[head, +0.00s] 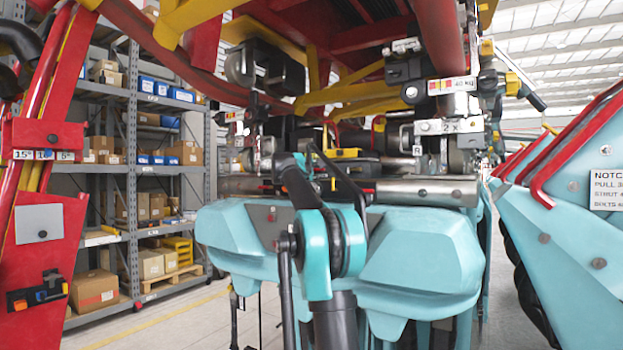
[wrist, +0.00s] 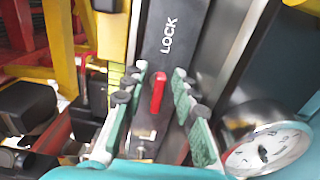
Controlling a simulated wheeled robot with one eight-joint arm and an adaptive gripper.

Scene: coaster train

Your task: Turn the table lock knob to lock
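A red knob (wrist: 158,92) with a narrow upright grip shows in the middle of the wrist view. It sits on a dark plate (wrist: 172,38) marked "LOCK" in white, with the word above and slightly right of the knob. My gripper (wrist: 161,72) is open, with green-and-white fingers and dark round pads on both sides of the knob. A gap shows between the knob and each finger, so neither visibly touches it. How far the fingertips are from the plate is hard to tell. In the head view I cannot make out the knob or my gripper; my arm blocks the middle.
A round dial gauge (wrist: 265,145) is close on the right of my gripper in the wrist view. A yellow post (wrist: 113,40) and dark blocks stand on the left. In the head view, teal seats (head: 425,262) are close around my arm, with red and yellow framework above.

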